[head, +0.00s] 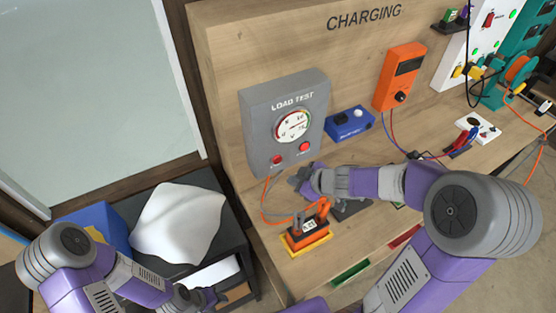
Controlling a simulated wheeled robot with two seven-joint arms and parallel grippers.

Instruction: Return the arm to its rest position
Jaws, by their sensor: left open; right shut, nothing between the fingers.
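My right gripper (299,181) reaches in from the right over the wooden bench. It is shut and empty, in front of the lower right part of the grey load tester (262,108). I cannot tell whether it touches anything there. A small orange and black block with a white label (304,229) sits on a yellow base below the gripper, apart from it. My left gripper (212,298) is low at the bottom edge, in front of the dark side table. It is open, small and partly cut into by my own arm.
An orange charger (400,77) hangs on the back panel, with a blue box (350,123) beside the tester. Cables lie across the bench. A white draped cloth (180,222) covers part of the dark side table (237,225), beside a blue bin (97,225).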

